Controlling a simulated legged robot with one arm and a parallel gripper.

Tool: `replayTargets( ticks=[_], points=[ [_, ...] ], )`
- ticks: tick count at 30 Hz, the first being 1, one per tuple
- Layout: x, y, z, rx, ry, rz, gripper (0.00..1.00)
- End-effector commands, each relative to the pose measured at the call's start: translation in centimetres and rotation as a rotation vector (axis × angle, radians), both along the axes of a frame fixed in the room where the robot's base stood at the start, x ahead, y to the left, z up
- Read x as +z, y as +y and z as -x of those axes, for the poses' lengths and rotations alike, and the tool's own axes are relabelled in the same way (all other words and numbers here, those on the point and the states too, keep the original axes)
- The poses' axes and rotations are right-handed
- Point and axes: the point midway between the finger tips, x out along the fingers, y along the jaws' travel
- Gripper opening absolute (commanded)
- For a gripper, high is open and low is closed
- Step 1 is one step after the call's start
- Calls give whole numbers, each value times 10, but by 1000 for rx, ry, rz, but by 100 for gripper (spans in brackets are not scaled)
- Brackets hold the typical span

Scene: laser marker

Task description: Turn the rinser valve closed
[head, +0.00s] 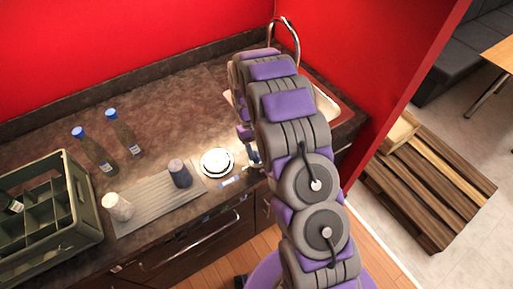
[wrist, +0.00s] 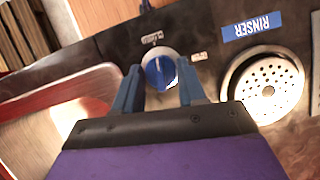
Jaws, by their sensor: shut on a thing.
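The rinser valve is a round blue-and-silver knob (wrist: 158,70) on the dark counter panel in the wrist view, with small white labels beside it. My gripper (wrist: 157,88) has its two blue fingers on either side of the knob and is shut on it. The round metal rinser (wrist: 268,90) with a perforated plate lies to the right, under a blue RINSER label (wrist: 253,27). In the head view the rinser (head: 216,162) is on the counter, left of my arm. The knob is hidden there behind my arm.
A sink (head: 326,106) with a curved faucet (head: 290,30) is behind my arm. A ribbed mat (head: 150,205) carries two cups. Two blue-capped bottles (head: 97,155) and a green crate (head: 88,213) stand to the left. A wooden pallet (head: 430,185) is on the floor at right.

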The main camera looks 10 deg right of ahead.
Motion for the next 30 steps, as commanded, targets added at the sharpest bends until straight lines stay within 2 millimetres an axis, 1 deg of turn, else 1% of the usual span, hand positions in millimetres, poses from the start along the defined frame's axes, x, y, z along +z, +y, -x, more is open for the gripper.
replayTargets(
  ticks=[3,10,26,27,30],
  points=[
    [2,1,-1,62,-4,0,10],
    [1,1,-1,136,-4,-1,10],
    [0,1,-1,160,-4,-1,10],
    [0,1,-1,159,-4,-1,42],
    [0,1,0,159,-4,-1,52]
  ],
)
